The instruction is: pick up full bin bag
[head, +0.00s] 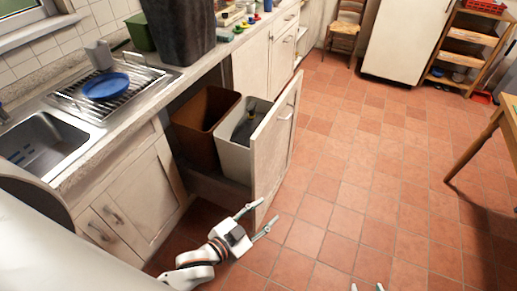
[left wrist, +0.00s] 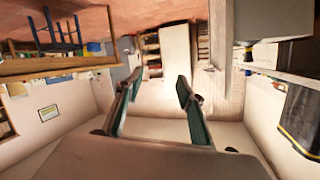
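A pull-out cupboard holds a brown bin (head: 203,112) and a pale grey bin (head: 235,160). A dark thing (head: 245,130), perhaps a bin bag, lies inside the pale bin; its shape is unclear. A tall dark grey thing (head: 180,32), bag or bin, stands on the counter, its top cut off. What seems the same thing, with a yellow band, shows in the left wrist view (left wrist: 303,112). My left gripper (head: 262,217) is open and empty, low in front of the cupboard door. Its spread fingers also show in the wrist view (left wrist: 158,80).
The cupboard door (head: 277,145) stands pulled out beside the pale bin. The counter carries a dish rack (head: 120,100) with a blue bowl (head: 106,86), and a sink (head: 40,140). A wooden table (head: 490,130) is at the right. The tiled floor between is clear.

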